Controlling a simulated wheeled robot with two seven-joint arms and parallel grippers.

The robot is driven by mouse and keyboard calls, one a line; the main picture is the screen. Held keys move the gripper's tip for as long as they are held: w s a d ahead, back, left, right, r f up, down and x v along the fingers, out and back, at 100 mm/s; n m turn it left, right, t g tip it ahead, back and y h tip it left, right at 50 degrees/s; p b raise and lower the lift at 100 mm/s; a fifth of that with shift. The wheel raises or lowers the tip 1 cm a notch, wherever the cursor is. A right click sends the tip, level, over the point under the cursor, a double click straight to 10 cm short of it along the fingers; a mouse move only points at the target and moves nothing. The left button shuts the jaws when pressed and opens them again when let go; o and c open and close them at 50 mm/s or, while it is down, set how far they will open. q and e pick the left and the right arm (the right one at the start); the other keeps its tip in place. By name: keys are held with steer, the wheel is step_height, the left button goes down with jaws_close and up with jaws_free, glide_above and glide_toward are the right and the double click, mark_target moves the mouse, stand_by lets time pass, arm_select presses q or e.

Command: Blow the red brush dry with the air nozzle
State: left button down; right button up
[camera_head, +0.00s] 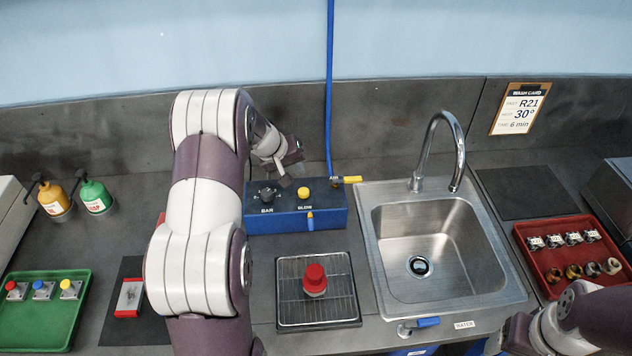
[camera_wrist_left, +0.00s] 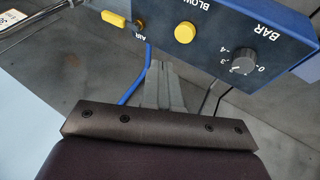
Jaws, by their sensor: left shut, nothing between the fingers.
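A brush with a red top (camera_head: 315,275) and a pale base stands upright on a wire rack in a dark tray (camera_head: 287,311). Behind it is the blue blower box (camera_head: 262,222), with a black BAR dial (camera_head: 267,196) and a yellow BLOW button (camera_head: 303,193). A small orange nozzle (camera_head: 310,221) sticks out of its front. My left gripper (camera_head: 288,173) is shut and empty, behind and above the box. In the wrist view its fingers (camera_wrist_left: 163,78) are together, clear of the button (camera_wrist_left: 184,33) and dial (camera_wrist_left: 243,62).
A yellow AIR valve handle (camera_head: 347,180) sits at the box's right, by a blue hose (camera_head: 328,100). A steel sink (camera_head: 430,235) with a tap lies right. A green tray (camera_head: 45,318) and two bottles are left; a red tray (camera_head: 562,262) is right. My right arm shows lower right.

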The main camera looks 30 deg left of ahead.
arm_select(q)
steer(key=w+r+t, duration=0.1)
steer(key=w+r, duration=0.1)
steer(key=w, duration=0.1)
steer(key=m+b, duration=0.1)
steer(key=b, duration=0.4)
glide_above(302, 191)
step_height(302, 191, down, 8)
steer(key=shift+f, duration=0.1)
steer(key=shift+f+b, duration=0.2)
steer(key=shift+b, duration=0.4)
arm_select(e)
step_height(302, 191, down, 6)
stand_by(1.3)
arm_select(q)
steer(key=shift+f+b, duration=0.45)
steer(key=shift+b, duration=0.3)
arm_select(e)
steer(key=shift+f, duration=0.75)
